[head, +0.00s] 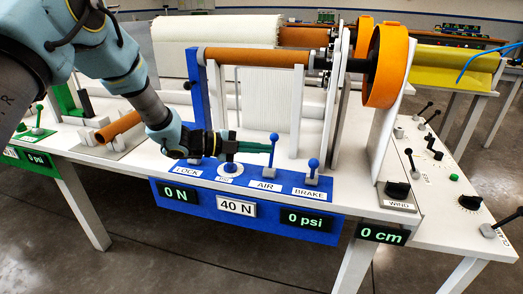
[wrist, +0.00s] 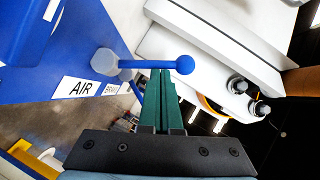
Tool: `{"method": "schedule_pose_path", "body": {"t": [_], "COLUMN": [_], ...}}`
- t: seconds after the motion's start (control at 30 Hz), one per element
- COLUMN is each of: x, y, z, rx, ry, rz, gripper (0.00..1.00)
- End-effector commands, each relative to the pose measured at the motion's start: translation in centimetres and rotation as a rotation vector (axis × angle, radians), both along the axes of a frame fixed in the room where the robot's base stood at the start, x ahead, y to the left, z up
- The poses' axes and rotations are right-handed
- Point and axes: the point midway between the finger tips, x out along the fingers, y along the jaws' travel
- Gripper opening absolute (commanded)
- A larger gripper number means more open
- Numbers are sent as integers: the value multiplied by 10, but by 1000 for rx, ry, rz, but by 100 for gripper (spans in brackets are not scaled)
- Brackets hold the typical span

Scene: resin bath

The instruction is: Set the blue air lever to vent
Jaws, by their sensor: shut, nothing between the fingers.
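The blue air lever (head: 272,152) stands roughly upright from its grey base on the blue panel, behind the AIR label. In the wrist view its blue rod (wrist: 150,63) and ball knob cross just beyond my fingertips. My gripper (head: 268,147) reaches in from the left, its green fingers pressed together and empty. Its tips are beside the upper rod, just below the knob; in the wrist view the fingers (wrist: 162,74) meet the rod's outline, but I cannot tell whether they touch. The AIR label (wrist: 81,88) shows there, with no vent marking legible.
The blue brake lever (head: 313,168) stands to the right, close by. The pressure display (head: 303,220) reads 0 psi. Behind is a frame with a brown roller (head: 255,57) and an orange wheel (head: 386,66).

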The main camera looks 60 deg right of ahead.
Motion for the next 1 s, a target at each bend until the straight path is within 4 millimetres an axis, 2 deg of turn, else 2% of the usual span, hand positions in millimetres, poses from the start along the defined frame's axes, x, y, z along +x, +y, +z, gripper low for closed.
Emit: {"method": "schedule_pose_path", "body": {"t": [0.37,0.47,0.57,0.8,1.0], "x": [0,0,0,1,0], "y": [0,0,0,0,0], "z": [1,6,20,65,92], "rx": [-1,-2,-4,-5,-2], "ry": [0,-1,-2,-3,-3], "rz": [0,0,0,0,0], "gripper": [0,0,0,0,0]}}
